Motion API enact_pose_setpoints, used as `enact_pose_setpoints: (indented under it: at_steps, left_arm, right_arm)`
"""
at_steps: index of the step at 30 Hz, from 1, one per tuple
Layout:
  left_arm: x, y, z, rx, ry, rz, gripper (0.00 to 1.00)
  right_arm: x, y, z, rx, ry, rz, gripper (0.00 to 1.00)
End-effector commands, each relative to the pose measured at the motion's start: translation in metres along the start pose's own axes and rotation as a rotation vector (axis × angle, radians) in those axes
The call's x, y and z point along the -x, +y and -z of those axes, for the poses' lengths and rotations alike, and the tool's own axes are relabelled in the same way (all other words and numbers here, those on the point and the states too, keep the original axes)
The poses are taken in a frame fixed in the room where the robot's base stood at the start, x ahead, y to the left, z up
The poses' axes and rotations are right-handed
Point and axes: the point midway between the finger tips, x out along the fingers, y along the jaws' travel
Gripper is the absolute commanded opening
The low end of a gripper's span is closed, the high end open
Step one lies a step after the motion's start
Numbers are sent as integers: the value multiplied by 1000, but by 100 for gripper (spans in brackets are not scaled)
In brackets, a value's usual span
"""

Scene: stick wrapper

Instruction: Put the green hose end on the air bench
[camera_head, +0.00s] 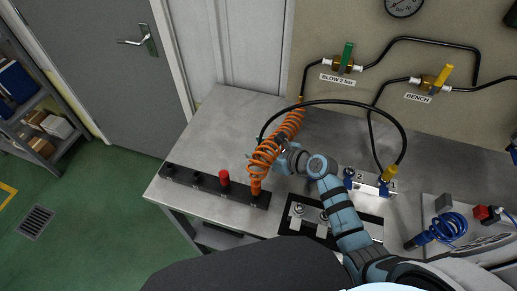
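A thin black hose (330,101) arcs from the manifold side over to the orange coiled hose (267,152). Its left end drops behind the coil, where a small dark greenish tip (258,141) shows; I cannot tell clearly if this is the green hose end. My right gripper (281,151) is at the right side of the orange coil, and its fingers are partly lost against the coil. I cannot tell whether it holds anything. The manifold (369,186) on the bench is marked 2 and 1, with a yellow fitting (390,173) and a blue one (348,173). My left gripper is not in view.
The wall carries a BLOW 2 bar valve with a green handle (347,54) and a BENCH valve with a yellow handle (443,75). The grey bench top (215,125) is clear at the back left.

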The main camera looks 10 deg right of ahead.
Motion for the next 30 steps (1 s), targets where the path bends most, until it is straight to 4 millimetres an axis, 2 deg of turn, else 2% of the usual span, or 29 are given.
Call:
enact_pose_setpoints:
  at_steps: [6,8,11,18,21,24,30]
  left_arm:
    - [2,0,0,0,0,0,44]
    - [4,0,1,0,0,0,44]
    - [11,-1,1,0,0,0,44]
    - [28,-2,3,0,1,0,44]
    - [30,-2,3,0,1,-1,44]
    - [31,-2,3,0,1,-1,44]
    - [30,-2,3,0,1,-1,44]
  right_arm:
    - [2,0,-4,1,0,1,40]
    - [9,-1,-3,1,2,2,40]
    - [28,-1,-4,2,3,3,40]
    - [93,0,-5,4,4,0,40]
    - [112,-1,-4,3,3,1,40]
    - [121,0,-4,2,2,-1,40]
    - [122,0,-3,0,-1,-1,40]
